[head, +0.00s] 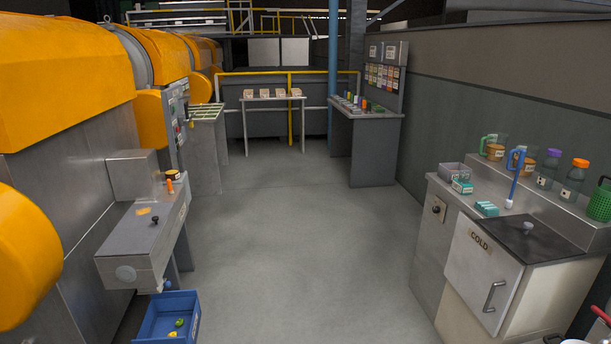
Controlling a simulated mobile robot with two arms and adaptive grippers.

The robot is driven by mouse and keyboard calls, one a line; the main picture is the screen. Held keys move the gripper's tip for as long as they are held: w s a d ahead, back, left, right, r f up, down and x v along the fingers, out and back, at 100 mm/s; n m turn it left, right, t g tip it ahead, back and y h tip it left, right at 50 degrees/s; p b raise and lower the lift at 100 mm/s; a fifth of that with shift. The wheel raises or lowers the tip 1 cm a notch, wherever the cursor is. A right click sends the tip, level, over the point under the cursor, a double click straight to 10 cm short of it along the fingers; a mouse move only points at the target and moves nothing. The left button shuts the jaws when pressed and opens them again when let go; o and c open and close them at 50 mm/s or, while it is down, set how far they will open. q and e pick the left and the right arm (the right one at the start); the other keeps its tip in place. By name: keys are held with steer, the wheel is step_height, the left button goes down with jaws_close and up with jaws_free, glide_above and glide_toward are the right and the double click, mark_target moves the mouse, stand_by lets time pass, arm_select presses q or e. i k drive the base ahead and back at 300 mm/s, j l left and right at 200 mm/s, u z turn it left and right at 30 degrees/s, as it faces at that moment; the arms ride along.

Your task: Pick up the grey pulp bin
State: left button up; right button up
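I see no thing that is plainly the grey pulp bin. A small grey open box (452,172) sits on the back left of the right-hand counter, but I cannot tell whether it is a pulp bin. A blue bin (150,325) with a few small green and yellow pieces stands on the floor at the lower left, below the grey metal outlet unit (138,240) of the orange machine.
Orange machines (65,75) line the left. The right counter (450,210) has a "COLD" door (481,262), jugs, bottles and a green basket (600,203). A side table (371,140) and a small back table (272,98) stand farther off. The middle floor (300,240) is clear.

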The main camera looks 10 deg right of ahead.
mark_target(448, 171)
steer(key=i+z, duration=0.2)
steer(key=i, duration=0.3)
steer(key=i+z, duration=0.2)
steer(key=i, duration=0.25)
steer(key=i+j+z, duration=0.2)
steer(key=i, duration=0.3)
steer(key=i+j+z, duration=0.25)
steer(key=i, duration=0.2)
steer(key=l, duration=0.1)
